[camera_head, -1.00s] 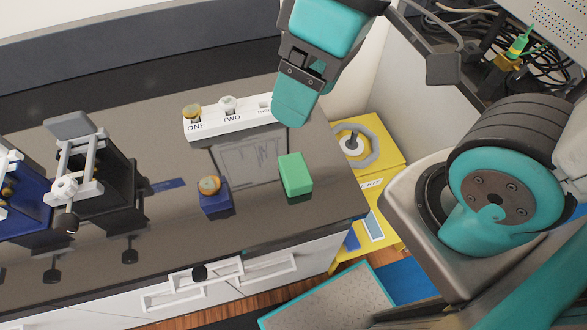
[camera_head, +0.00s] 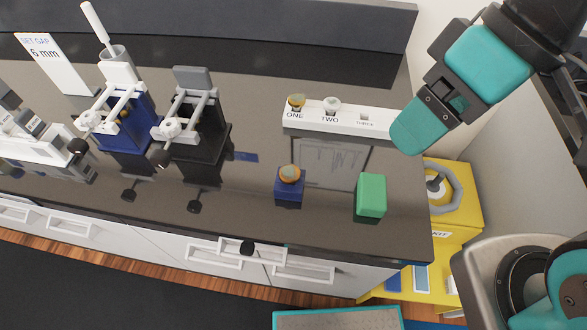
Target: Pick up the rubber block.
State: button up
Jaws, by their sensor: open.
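The rubber block, seen as a plain green block (camera_head: 371,194), sits on the dark glossy counter (camera_head: 330,232) near its right front corner. My gripper (camera_head: 416,128) is above and to the right of the block in the picture, apart from it. It is open with nothing seen between its fingers. Its teal finger hangs by the right end of the white rack, and the other finger is mostly hidden.
A white rack (camera_head: 350,123) marked ONE and TWO holds small jars. A blue block (camera_head: 289,192) with an amber-topped jar stands left of the green block. Black (camera_head: 195,135) and blue (camera_head: 127,130) test fixtures stand further left. A yellow stand (camera_head: 460,215) is beyond the counter's right edge.

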aim_at(372, 194)
jog(key=u, duration=0.6)
jog(key=k, duration=0.6)
jog(key=u, duration=0.2)
